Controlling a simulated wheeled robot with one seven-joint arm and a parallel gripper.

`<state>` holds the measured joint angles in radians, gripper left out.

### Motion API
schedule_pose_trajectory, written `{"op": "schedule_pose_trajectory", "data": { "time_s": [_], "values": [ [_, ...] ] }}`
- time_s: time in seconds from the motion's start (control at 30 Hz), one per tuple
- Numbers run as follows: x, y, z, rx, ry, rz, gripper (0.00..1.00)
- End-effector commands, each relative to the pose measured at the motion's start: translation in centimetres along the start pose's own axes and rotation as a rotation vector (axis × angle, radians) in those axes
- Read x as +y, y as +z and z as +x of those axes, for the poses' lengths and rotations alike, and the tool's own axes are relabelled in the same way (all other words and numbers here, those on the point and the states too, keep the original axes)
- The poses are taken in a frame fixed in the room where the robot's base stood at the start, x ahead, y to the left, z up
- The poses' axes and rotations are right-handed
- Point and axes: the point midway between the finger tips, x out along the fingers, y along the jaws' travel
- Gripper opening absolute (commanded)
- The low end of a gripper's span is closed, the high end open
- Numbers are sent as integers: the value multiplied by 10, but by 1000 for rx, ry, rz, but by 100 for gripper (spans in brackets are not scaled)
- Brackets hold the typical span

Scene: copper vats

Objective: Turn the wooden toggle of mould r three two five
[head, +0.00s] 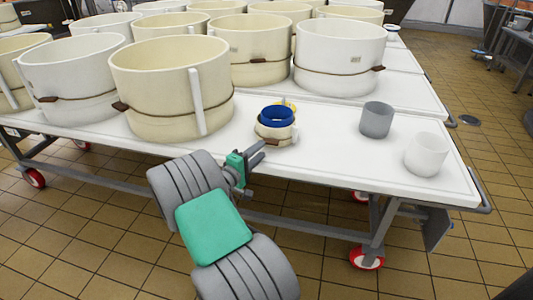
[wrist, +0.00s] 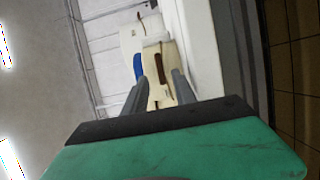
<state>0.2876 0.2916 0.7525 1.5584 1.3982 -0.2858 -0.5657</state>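A small cream mould (head: 271,134) with a blue ring (head: 277,116) at its top stands near the front edge of the white table. I cannot read a number on it. In the wrist view, the cream mould (wrist: 152,55) carries a brown wooden toggle (wrist: 163,70), seen between and beyond my finger tips. In the head view, this toggle is hard to make out. My gripper (head: 262,150) is open and empty, just in front of the small mould. Its two grey fingers are apart in the wrist view (wrist: 158,90); contact with the mould cannot be told.
Large cream moulds (head: 160,90) and white moulds (head: 338,60) with brown toggles crowd the table's left and back. A grey cup (head: 376,120) and a white cup (head: 426,154) stand to the right. The white tabletop (head: 325,150) between is clear.

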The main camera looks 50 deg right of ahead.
Motion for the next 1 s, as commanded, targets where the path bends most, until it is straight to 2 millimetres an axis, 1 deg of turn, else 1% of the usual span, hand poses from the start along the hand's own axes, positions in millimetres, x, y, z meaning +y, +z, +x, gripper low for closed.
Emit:
{"op": "schedule_pose_trajectory", "data": {
  "time_s": [0.03, 0.1, 0.23, 0.33, 0.53, 0.57, 0.93, 1.0],
  "values": [
    [-4, 1, 11, -5, -1, 2, 33],
    [-3, 1, 24, -4, 0, 3, 33],
    [-3, 1, 42, -2, -2, 3, 33],
    [-1, 0, 47, 0, -2, 1, 33],
    [-1, 0, 47, 0, -3, 2, 33],
    [-1, 0, 47, 0, -3, 2, 31],
    [-1, 0, 47, 0, -3, 2, 1],
    [-1, 0, 47, 0, -3, 2, 0]
  ]
}}
